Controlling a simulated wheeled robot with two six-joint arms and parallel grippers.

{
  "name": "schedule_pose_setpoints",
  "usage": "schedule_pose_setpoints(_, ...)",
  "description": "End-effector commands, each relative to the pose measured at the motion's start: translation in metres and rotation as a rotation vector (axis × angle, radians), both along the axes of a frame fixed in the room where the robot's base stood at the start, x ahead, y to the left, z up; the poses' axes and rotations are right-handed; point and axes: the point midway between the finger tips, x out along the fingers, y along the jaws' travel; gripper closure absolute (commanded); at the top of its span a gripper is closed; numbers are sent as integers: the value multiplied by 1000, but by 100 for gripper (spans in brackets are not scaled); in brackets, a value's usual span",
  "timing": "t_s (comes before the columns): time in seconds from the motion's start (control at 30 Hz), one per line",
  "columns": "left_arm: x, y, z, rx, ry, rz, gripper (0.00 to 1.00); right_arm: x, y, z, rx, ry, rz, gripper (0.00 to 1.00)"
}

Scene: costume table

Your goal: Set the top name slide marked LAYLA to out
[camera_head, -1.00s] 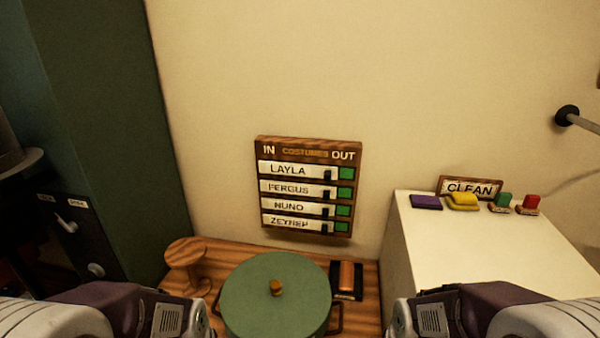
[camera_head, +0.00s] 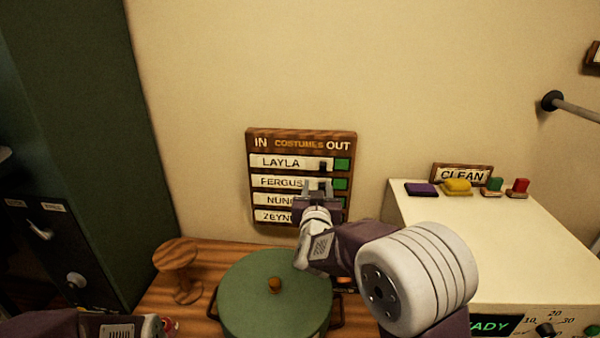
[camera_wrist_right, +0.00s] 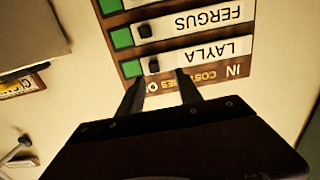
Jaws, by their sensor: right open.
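The name board (camera_head: 302,134) hangs on the wall, with IN at its left and OUT at its right. The top slide, LAYLA (camera_head: 282,162), is a white plate with a black knob (camera_head: 323,165) near its right end, beside a green patch (camera_head: 342,164). My right gripper (camera_head: 318,187) is in front of the board, hiding parts of the lower rows. In the right wrist view the board appears upside down. There the open gripper (camera_wrist_right: 159,77) has its fingertips spread around the LAYLA knob (camera_wrist_right: 154,66); contact cannot be told. My left arm shows at the lower left; its gripper does not.
Slides FERGUS (camera_head: 280,182), NUNO and ZEYNEP sit below LAYLA. A green round lid (camera_head: 262,300) and a wooden spool (camera_head: 178,262) stand under the board. A white cabinet (camera_head: 440,215) with a CLEAN sign (camera_head: 463,175) and coloured blocks is at right.

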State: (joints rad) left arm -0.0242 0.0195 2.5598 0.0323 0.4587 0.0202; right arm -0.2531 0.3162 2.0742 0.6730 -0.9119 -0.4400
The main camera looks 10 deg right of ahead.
Motion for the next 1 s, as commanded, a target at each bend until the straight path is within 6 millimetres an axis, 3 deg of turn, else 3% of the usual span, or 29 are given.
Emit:
schedule_pose_setpoints(0.23, 0, 0, 5, 0, 0, -1, 50, 9, -6, 9, -8, -26, -22, 58)
schedule_pose_setpoints(0.63, 0, 0, 33, 0, 0, 0, 50, 80, -26, 9, -7, -25, -20, 58)
schedule_pose_setpoints(0.97, 0, 0, 33, 0, 0, 0, 50, 88, -28, 6, -6, -25, -18, 58)
schedule_pose_setpoints(1.0, 0, 0, 33, 0, 0, 0, 50, 88, -28, 6, -6, -25, -17, 64)
